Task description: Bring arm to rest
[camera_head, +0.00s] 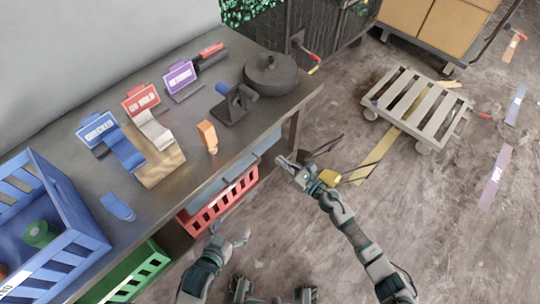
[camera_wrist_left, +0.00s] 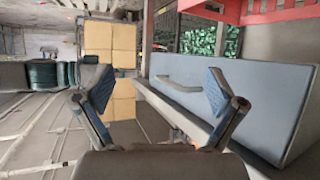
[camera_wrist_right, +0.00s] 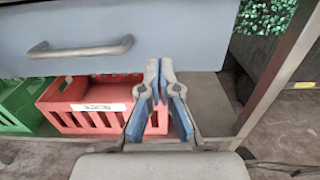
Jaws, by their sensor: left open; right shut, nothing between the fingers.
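My left gripper (camera_head: 232,238) is low in front of the workbench, near its front edge in the head view. In the left wrist view its two blue-padded fingers (camera_wrist_left: 158,92) are spread wide with nothing between them. My right gripper (camera_head: 288,163) is farther right, off the bench's front right side near a table leg. In the right wrist view its fingertips (camera_wrist_right: 159,75) are together and hold nothing. A blue-grey drawer front with a handle (camera_wrist_right: 85,48) lies beyond the right fingers, and I cannot tell the gap between them.
A slatted cart (camera_head: 418,105) stands at right; floor (camera_head: 440,240) around is mostly clear.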

